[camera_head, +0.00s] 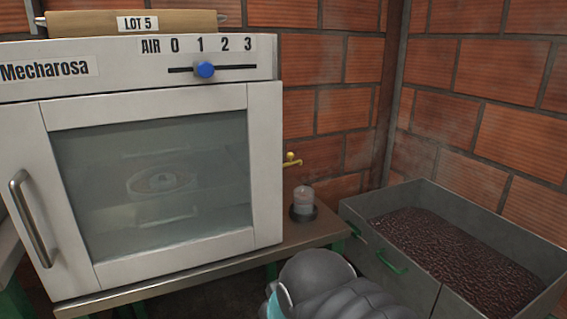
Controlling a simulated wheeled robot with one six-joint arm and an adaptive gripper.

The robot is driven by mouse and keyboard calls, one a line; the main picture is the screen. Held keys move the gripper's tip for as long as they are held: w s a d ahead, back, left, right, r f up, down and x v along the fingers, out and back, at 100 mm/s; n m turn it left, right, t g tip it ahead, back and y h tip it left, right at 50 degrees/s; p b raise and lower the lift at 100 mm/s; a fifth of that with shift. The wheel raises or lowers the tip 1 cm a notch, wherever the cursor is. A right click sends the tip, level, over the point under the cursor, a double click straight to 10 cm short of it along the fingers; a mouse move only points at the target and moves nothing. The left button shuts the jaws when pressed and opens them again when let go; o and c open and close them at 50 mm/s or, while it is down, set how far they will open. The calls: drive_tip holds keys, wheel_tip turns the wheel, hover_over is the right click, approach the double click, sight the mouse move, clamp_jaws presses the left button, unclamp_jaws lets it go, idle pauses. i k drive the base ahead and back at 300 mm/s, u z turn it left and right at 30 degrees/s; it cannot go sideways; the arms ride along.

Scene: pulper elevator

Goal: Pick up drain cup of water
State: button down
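A small clear cup (304,197) stands upright on the metal table, to the right of the white oven. It sits in or on a dark round base (303,215). Its contents look pale and clear, but the water level is too small to tell. A brass tap (291,160) sticks out from the oven's side above the cup and slightly to its left. A grey, ridged part of my arm shows at the bottom of the picture, in front of and below the cup and apart from it. My gripper's fingers are not visible.
The white oven (264,170) with a glass door fills the left. A wooden tray (130,23) labelled LOT 5 lies on top. A grey bin (380,264) of dark red beans stands to the right. The metal table (190,270) has a narrow bare strip around the cup.

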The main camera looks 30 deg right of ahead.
sight(304, 202)
drive_tip(key=z, duration=0.8)
drive_tip(key=i, duration=0.35)
drive_tip(key=u, duration=0.15)
